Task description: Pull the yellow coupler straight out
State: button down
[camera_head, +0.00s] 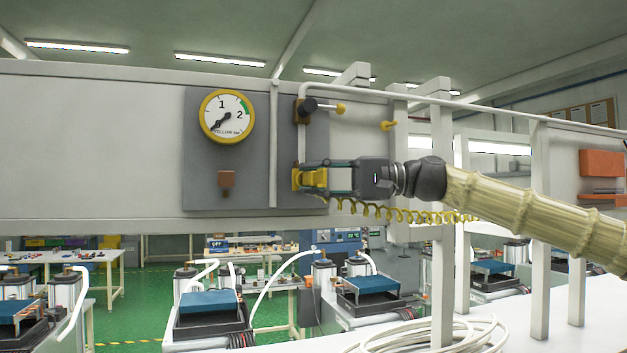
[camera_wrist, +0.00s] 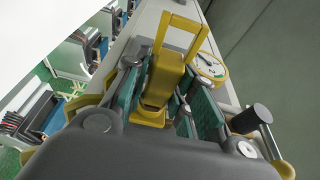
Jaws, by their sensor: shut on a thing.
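The yellow coupler (camera_head: 316,178) is at the right edge of the grey panel, at a yellow socket (camera_head: 297,180). My gripper (camera_head: 322,178) reaches it from the right and is shut on it. In the wrist view the coupler (camera_wrist: 163,78) stands between my two green-padded fingers (camera_wrist: 165,92). A yellow frame (camera_wrist: 203,32) is just beyond it. A coiled yellow hose (camera_head: 400,214) hangs below my gripper and runs right. My fingers hide part of the coupler, and I cannot tell whether it is fully seated.
The grey panel (camera_head: 240,170) carries a yellow-rimmed gauge (camera_head: 227,116) with its needle at the low end. A yellow peg (camera_head: 388,126) sticks out at upper right. White posts (camera_head: 441,250) stand below my arm.

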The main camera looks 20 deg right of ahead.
jog(key=shift+s, duration=0.15)
jog(key=shift+s+d+b, duration=0.2)
jog(key=shift+s+b, duration=0.85)
jog(key=shift+s, duration=1.85)
